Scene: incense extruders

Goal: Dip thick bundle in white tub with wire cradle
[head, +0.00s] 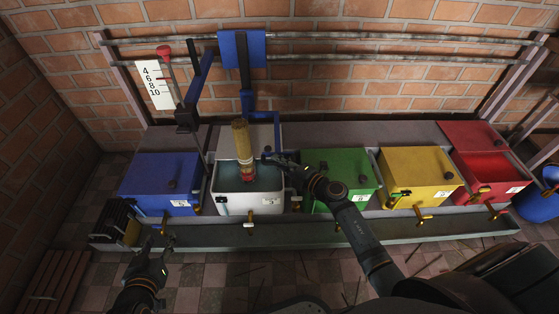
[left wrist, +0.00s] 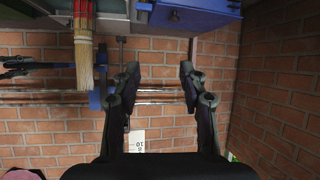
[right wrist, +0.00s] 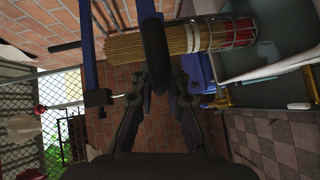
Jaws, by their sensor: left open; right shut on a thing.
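The thick bundle (head: 241,140) of tan sticks stands almost upright over the white tub (head: 233,203). Its red lower end sits in the wire cradle (right wrist: 240,33), at the tub's liquid. The bundle also shows in the left wrist view (left wrist: 84,62). My right gripper (head: 283,163) is beside the bundle, above the tub's right side. It is shut on a dark rounded handle (right wrist: 154,52) that crosses in front of the bundle in the right wrist view. My left gripper (head: 157,247) is open and empty, in front of the blue tub and well apart from the bundle.
The blue tub (head: 160,178) stands left of the white one; the green (head: 335,164), yellow (head: 425,165) and red (head: 485,140) tubs stand to the right. A numbered white board (head: 155,87) and a red-knobbed rod (head: 164,50) stand behind. A black rack (head: 113,222) is at front left.

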